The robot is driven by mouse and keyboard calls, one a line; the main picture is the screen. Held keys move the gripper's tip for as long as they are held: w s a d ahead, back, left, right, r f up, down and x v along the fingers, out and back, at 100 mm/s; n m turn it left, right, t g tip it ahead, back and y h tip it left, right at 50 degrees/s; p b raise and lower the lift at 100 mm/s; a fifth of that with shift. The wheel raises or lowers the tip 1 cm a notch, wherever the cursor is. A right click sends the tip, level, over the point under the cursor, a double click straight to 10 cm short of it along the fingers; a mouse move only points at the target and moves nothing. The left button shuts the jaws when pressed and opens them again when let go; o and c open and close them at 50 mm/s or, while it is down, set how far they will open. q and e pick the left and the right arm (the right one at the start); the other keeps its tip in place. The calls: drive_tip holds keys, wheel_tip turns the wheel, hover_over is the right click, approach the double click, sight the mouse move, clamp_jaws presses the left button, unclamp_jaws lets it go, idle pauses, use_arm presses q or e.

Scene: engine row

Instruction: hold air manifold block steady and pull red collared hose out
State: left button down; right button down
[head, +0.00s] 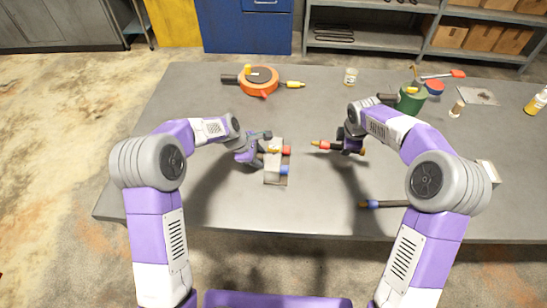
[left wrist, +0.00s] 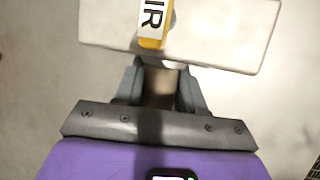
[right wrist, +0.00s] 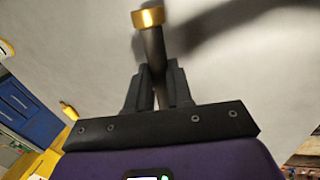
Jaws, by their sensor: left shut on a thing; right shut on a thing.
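The pale air manifold block (head: 273,176) sits on the table left of centre, with a red port and a blue port on its right side. It also shows in the left wrist view (left wrist: 235,38) with a yellow label. My left gripper (head: 262,148) is shut on the block from its left side. The red collared hose (head: 325,146) is apart from the block, to its right, with its brass tip toward the red port. My right gripper (head: 347,146) is shut on the hose. The right wrist view shows the dark hose (right wrist: 153,48) between the fingers, with a brass end.
A blue-collared hose (head: 385,204) lies near the front right. An orange round tool (head: 258,80) lies at the back left. A green can (head: 410,100) with tools, a small jar (head: 351,76) and a yellow bottle (head: 537,102) stand at the back and right.

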drive_tip(key=shift+f, duration=2.85)
drive_tip(key=c, duration=1.2)
unclamp_jaws()
drive_tip(key=shift+r, duration=0.25)
clamp_jaws()
